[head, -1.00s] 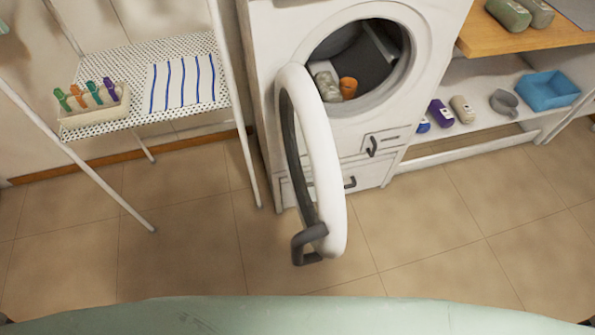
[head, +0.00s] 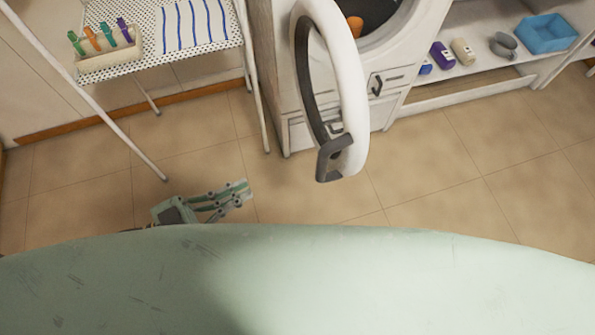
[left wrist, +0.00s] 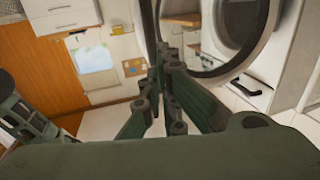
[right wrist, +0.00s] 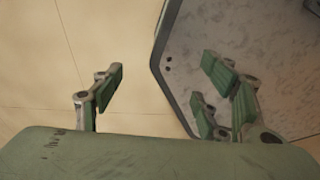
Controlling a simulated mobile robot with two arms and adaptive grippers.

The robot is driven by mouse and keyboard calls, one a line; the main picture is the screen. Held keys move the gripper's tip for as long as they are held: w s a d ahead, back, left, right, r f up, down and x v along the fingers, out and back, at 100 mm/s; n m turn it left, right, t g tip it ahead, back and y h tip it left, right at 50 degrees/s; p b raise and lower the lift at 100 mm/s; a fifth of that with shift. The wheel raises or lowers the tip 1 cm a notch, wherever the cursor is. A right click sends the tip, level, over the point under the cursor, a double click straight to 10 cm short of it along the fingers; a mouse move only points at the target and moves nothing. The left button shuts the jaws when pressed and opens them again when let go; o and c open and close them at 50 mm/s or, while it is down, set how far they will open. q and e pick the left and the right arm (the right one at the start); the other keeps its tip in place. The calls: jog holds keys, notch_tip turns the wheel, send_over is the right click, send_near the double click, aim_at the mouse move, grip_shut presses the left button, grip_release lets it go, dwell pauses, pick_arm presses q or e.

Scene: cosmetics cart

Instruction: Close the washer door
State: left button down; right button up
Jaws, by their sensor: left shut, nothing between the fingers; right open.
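The washer (head: 285,75) stands against the wall in the head view. Its round white door (head: 352,85) is wide open, swung out towards me, with a dark grey handle (head: 333,158) at its near edge. Part of the drum opening (head: 378,12) shows behind it, with an orange item inside. My left gripper (head: 245,190) is shut and empty, left of the door handle and apart from it. In the left wrist view the door's dark ring (left wrist: 225,65) shows beyond the left fingers (left wrist: 160,80). My right gripper (right wrist: 165,85) is open and empty; the head view does not show it.
A white rack (head: 245,75) with a dotted shelf, striped cloth (head: 195,22) and a box of clothespins (head: 110,55) stands left of the washer. A shelf (head: 485,70) with bottles and a blue tray (head: 547,34) is at the right. Tiled floor (head: 450,180) is clear.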

pick_arm(q)
jog(key=s+p+x, duration=0.1)
jog(key=p+x, duration=0.1)
jog(key=x, duration=1.2)
jog(key=shift+d+r+h+p, duration=0.3)
jog(key=shift+d+r, duration=0.15)
jog(key=shift+r, duration=0.2)
